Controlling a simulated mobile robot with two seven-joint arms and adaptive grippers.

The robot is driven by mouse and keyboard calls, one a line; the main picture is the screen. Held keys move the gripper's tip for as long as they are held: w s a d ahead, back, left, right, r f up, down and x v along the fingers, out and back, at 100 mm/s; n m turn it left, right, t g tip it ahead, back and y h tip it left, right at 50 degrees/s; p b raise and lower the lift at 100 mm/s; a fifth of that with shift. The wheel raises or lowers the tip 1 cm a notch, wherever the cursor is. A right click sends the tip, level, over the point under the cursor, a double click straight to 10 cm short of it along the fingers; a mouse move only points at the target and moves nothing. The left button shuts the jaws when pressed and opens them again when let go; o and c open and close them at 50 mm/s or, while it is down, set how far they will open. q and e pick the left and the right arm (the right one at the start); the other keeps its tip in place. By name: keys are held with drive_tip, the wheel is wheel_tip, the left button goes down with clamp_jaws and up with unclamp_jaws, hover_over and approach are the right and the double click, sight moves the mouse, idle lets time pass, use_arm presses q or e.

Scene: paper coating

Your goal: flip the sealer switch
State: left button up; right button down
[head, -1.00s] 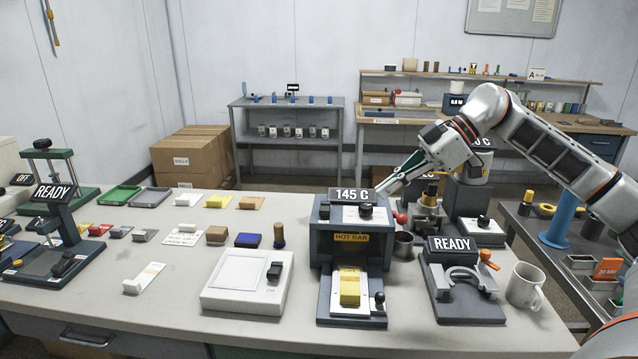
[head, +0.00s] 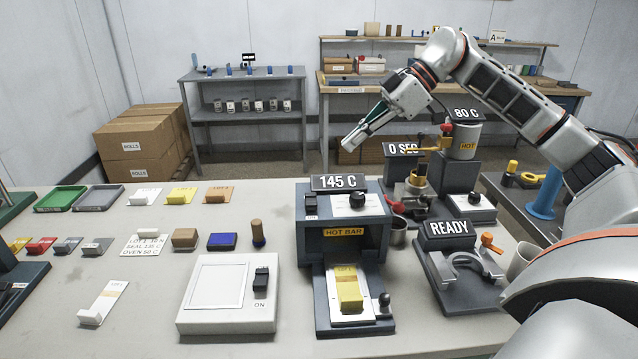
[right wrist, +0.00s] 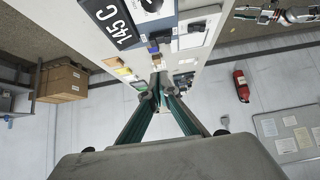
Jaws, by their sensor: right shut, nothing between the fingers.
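The sealer (head: 318,237) is a dark blue-grey press with a "HOT BAR" label and a "145 C" sign on top. A small dark switch (head: 311,204) sits on its top left, under the sign. A black knob (head: 357,198) sits on the white plate to the right. A yellow-topped piece (head: 350,298) lies on the sealer's front tray. My right gripper (head: 347,148) is shut and empty, above and behind the sign and apart from the switch. Its fingertips (right wrist: 160,88) also show in the right wrist view, with the "145 C" sign (right wrist: 110,20) beyond. My left gripper is not in view.
A white "ON" box (head: 230,328) stands left of the sealer. The "READY" fixture (head: 468,290) and the "80 C" and "0 SEC" devices stand close on the right. Small blocks and cards lie on the left.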

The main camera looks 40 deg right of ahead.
hover_over(307, 196)
drive_tip(key=s+d, duration=0.2)
drive_tip(key=d, duration=0.1)
drive_tip(key=f, duration=0.7)
drive_tip(key=shift+w+a, duration=0.1)
drive_tip(key=shift+a, duration=0.1)
wheel_tip(307, 196, down, 2)
drive_tip(key=shift+w+f, duration=0.1)
drive_tip(key=shift+f, duration=0.15)
drive_tip(key=shift+f+b, duration=0.3)
drive_tip(key=shift+f, duration=0.5)
